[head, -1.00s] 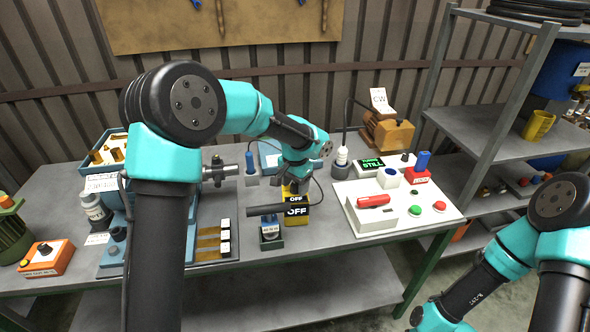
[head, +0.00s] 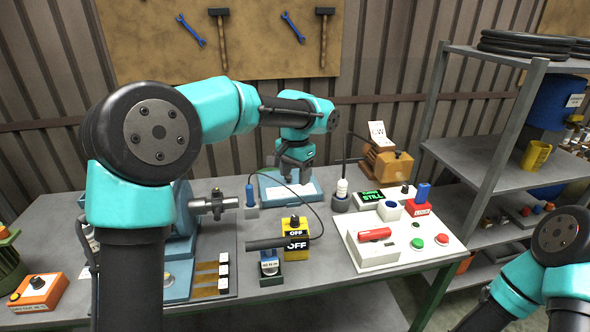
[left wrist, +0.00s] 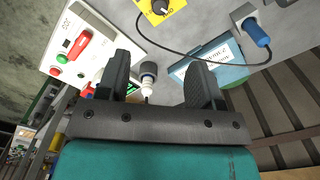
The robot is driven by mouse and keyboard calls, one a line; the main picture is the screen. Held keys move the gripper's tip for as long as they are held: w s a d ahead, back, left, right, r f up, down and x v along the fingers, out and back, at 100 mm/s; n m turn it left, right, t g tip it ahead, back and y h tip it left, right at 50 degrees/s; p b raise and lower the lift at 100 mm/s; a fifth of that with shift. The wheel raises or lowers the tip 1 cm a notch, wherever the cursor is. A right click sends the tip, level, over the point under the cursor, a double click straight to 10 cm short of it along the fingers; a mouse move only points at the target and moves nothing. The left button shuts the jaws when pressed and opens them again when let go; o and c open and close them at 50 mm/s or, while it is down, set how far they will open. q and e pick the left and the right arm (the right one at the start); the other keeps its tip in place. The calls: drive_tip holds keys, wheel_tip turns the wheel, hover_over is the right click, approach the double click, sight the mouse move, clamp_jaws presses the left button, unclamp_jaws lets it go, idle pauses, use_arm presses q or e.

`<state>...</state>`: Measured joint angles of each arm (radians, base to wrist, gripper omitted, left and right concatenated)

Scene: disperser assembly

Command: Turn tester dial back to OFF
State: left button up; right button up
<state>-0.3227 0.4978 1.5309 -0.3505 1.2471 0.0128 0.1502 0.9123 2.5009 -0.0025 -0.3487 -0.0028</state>
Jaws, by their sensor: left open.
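The yellow tester (head: 298,248) stands on the bench near the front middle. It has a black dial (head: 294,222) on top and shows the word OFF on its top label and on its front. A black cable runs from it. My left gripper (head: 296,178) is raised behind the tester, over the blue tray, apart from the dial. In the left wrist view my open left gripper (left wrist: 158,78) has nothing between its fingers, and the yellow tester (left wrist: 165,14) with its dial (left wrist: 160,6) shows at the top edge. My right gripper is out of the picture.
A white panel (head: 372,258) with a red handle and buttons lies right of the tester. A blue tray (head: 308,188) with a label lies behind it. A metal shelf (head: 480,155) is at right.

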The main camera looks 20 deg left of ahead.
sight(295, 217)
use_arm(q)
drive_tip(key=shift+r, duration=0.6)
drive_tip(key=m, duration=1.3)
drive_tip(key=shift+m, duration=0.3)
drive_tip(key=shift+f, duration=0.1)
wheel_tip(295, 217, down, 17)
drive_tip(key=shift+f, duration=0.15)
drive_tip(key=shift+c, duration=0.2)
